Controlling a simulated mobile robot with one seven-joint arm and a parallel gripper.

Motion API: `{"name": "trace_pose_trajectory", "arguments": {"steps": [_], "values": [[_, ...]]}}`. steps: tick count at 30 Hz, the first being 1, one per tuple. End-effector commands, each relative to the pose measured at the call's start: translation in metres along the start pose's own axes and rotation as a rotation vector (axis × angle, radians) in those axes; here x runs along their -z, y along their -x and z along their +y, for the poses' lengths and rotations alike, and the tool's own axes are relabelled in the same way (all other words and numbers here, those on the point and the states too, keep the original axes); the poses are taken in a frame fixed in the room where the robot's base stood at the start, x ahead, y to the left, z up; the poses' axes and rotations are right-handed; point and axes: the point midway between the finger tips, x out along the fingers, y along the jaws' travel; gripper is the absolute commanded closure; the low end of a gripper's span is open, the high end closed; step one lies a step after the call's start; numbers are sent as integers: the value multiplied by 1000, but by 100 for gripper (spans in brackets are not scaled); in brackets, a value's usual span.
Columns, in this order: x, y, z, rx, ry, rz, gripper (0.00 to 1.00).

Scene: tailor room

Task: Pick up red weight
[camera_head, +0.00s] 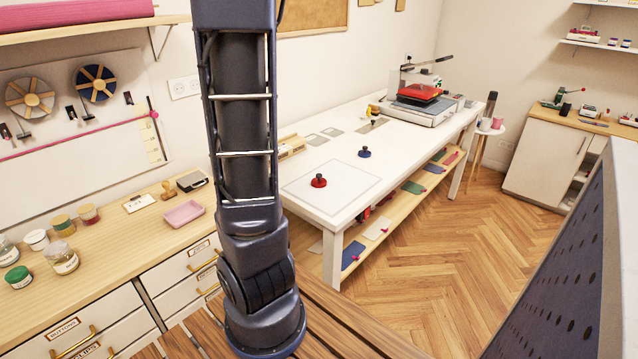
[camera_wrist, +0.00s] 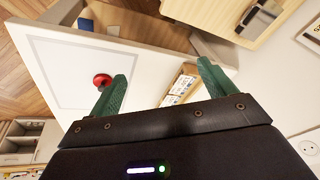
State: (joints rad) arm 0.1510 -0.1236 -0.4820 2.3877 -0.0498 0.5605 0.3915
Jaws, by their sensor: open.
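The red weight (camera_head: 319,181) is a small round disc with a dark knob. It stands on the pale square outline on the white table (camera_head: 318,216). In the wrist view the red weight (camera_wrist: 102,80) shows just left of the left green finger, which partly overlaps it. My gripper (camera_wrist: 163,65) is open, with its two green fingers wide apart and nothing held between them. It is above the table, and the red weight is not between the fingers. The gripper does not show in the head view.
A heat press (camera_head: 420,100) is at the table's far end. A wooden box (camera_head: 291,147) sits at the table's left edge. The floor right of the table is clear.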

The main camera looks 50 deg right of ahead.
Motion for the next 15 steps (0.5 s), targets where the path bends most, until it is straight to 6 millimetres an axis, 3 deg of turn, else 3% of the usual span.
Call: {"name": "trace_pose_trajectory", "arguments": {"steps": [6, 15], "values": [[42, -45, 57, -104, -188, 34, 17], [84, -88, 145, -246, -402, 111, 17]]}}
